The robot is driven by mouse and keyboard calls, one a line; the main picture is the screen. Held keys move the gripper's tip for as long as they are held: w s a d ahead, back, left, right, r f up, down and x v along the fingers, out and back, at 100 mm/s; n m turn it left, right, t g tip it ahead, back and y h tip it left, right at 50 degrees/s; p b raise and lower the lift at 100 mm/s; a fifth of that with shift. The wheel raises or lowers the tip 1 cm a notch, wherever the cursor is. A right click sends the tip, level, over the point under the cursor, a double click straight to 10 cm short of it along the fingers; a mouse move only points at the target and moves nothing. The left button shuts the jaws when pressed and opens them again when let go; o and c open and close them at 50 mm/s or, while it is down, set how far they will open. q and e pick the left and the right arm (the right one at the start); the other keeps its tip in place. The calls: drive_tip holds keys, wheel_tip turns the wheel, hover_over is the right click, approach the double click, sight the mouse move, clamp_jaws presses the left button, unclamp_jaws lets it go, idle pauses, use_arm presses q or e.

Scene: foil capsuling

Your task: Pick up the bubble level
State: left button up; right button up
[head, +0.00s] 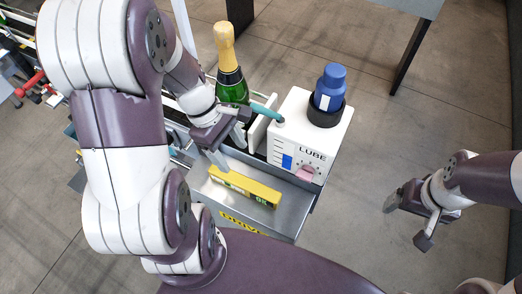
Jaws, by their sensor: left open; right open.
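The bubble level (245,187) is a yellow bar with a dark, green-marked label near its right end. It lies in a grey metal tray (288,222) in front of the lube box. My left gripper (230,152) is open just above and behind the level's left part, with one finger reaching down close to it. I cannot tell whether that finger touches the level. My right gripper (406,222) is open and empty over the floor at the right, well away from the level.
A white box (298,137) marked LUBE with a blue bottle (329,88) on top stands behind the tray. A green bottle with gold foil (229,70) stands behind my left gripper. A grey table (400,8) is at the back. The right-hand floor is clear.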

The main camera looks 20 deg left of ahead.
use_arm(q)
drive_tip(key=b, duration=0.1)
hover_over(244, 181)
drive_tip(key=s+a, duration=0.1)
drive_tip(key=a, duration=0.1)
drive_tip(key=shift+n, duration=0.3)
wheel_tip(244, 181, down, 6)
drive_tip(key=shift+s+a+r, duration=0.1)
drive_tip(key=shift+a, duration=0.05)
drive_tip(key=f, duration=0.1)
drive_tip(key=w+d+f, duration=0.1)
drive_tip(key=f, duration=0.1)
drive_tip(key=d+f+b, duration=0.1)
drive_tip(key=f, duration=0.1)
drive_tip(key=shift+w+f, duration=0.1)
drive_tip(key=shift+w, duration=0.1)
drive_tip(key=shift+s+d+f, duration=0.1)
drive_tip(key=shift+f, duration=0.05)
drive_tip(key=shift+s, duration=0.1)
use_arm(e)
drive_tip(key=shift+s+a+f, duration=0.25)
drive_tip(key=shift+s+a, duration=0.05)
drive_tip(key=shift+s, duration=0.15)
drive_tip(key=shift+s+a+f, duration=0.2)
drive_tip(key=shift+s+a, duration=0.1)
drive_tip(key=shift+s, duration=0.15)
